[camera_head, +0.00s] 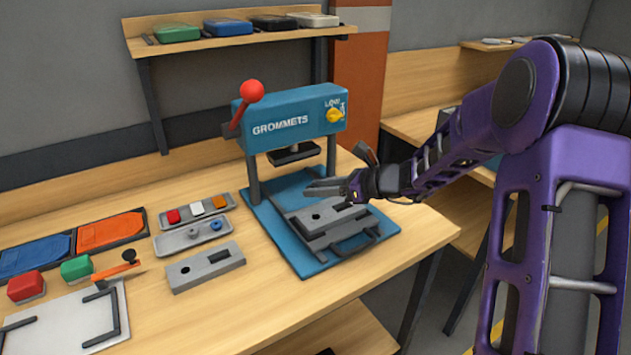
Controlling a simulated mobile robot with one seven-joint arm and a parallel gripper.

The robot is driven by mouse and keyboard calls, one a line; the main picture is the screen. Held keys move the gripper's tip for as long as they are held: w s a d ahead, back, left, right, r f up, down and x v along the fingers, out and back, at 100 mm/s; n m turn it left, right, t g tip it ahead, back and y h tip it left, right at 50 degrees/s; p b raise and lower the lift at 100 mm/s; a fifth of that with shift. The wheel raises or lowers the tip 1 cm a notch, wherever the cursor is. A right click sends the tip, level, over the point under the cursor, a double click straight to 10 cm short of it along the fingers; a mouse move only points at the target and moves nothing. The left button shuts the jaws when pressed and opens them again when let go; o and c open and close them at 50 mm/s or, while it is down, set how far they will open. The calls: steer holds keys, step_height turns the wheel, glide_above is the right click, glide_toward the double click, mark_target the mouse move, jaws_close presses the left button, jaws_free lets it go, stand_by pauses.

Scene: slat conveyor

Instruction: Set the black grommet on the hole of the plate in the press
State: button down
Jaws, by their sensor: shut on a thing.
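A grey plate (335,214) with a dark round hole and a slot lies in a grey holder on the blue base. My gripper (308,187) reaches in from the right, fingers level, a little above the plate's left part near the hole. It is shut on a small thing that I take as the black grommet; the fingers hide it. No black grommet shows in the trays.
Left of the press lie a grey tray (171,243) with a blue and a grey grommet, another tray with coloured blocks, and a second slotted plate (205,268). The press column and raised head stand close behind my gripper. Bare wood lies in front of the press.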

mark_target(322, 211)
steer(key=shift+d+f+b, duration=0.2)
steer(key=shift+f+b, duration=0.6)
steer(key=shift+f, duration=0.2)
steer(key=shift+d+f+b, duration=0.2)
steer(key=shift+f+b, duration=0.55)
steer(key=shift+f, duration=0.25)
steer(key=shift+f, duration=0.1)
steer(key=shift+f+b, duration=0.7)
steer(key=shift+f, duration=0.1)
steer(key=shift+f+b, duration=0.4)
steer(key=shift+f, duration=0.1)
stand_by(0.8)
steer(key=shift+c, duration=2.2)
jaws_free()
